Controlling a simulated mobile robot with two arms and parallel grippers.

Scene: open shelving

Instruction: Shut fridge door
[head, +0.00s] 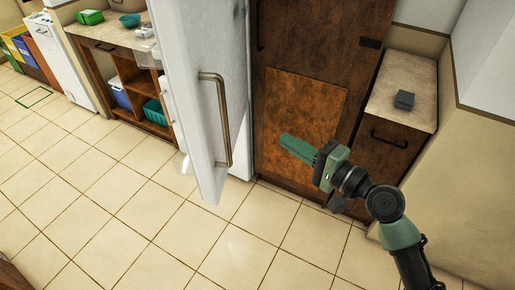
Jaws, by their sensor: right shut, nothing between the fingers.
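The fridge door (190,70) is white and stands open, swung out toward me. Its long metal handle (224,125) faces right, and clear inner door bins show past its left edge. The white fridge body (238,80) is partly visible behind the door. My right gripper (283,138) is shut and empty. It is to the right of the door handle, apart from it, in front of the brown wooden cabinet. My left gripper does not show.
A tall brown wooden cabinet (300,50) stands right of the fridge. A low counter (408,85) with a small grey box (404,100) is at right. An open shelf unit (115,75) with bins stands at left. The tiled floor (120,215) in front is clear.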

